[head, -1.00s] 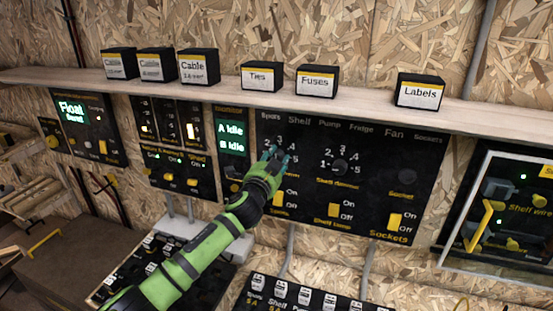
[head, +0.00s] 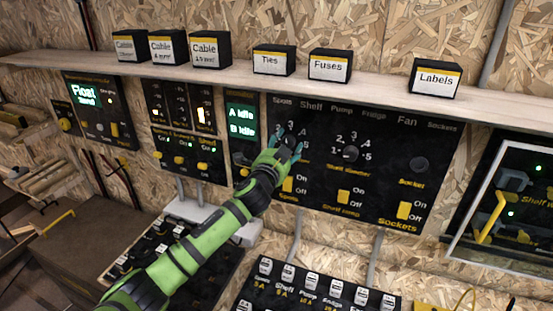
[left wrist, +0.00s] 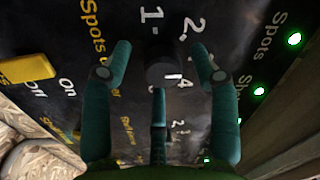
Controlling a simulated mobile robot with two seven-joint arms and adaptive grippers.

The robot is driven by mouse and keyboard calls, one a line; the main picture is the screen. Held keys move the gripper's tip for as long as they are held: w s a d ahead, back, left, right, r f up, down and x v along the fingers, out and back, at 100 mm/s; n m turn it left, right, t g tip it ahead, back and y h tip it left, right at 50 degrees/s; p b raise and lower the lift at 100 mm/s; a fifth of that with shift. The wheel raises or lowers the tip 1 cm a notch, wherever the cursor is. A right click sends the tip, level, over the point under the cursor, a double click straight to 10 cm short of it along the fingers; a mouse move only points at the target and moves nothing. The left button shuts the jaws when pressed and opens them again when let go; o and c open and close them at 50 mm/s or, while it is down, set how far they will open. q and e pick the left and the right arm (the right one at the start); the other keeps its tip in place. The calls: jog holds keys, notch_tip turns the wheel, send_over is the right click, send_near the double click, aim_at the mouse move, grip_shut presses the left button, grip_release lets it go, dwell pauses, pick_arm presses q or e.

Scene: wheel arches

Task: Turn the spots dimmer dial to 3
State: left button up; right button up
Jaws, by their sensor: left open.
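The spots dimmer dial (left wrist: 163,68) is a dark round knob on the black switch panel (left wrist: 215,18). In the left wrist view it lies between the two teal side fingers of my left gripper (left wrist: 160,50), with a gap on each side. Printed numbers 1, 2 and 4 show around it; its pointer setting cannot be read. In the head view my left gripper (head: 287,146) is at the panel (head: 385,185) and largely hides the dial. The gripper is open, and a third finger shows below the dial in the wrist view. My right gripper is not in view.
The shelf dimmer dial (head: 350,153) is just right of my gripper. Yellow rocker switches, such as the spots switch (head: 287,184), sit below. A wooden shelf (head: 380,83) with labelled boxes juts out above. A framed cover (head: 490,205) stands at the right.

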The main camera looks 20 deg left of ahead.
pick_arm(q)
jog(key=s, duration=1.1)
jog(key=shift+a+f, duration=0.15)
jog(key=shift+a, duration=0.15)
jog(key=shift+s+f, duration=0.1)
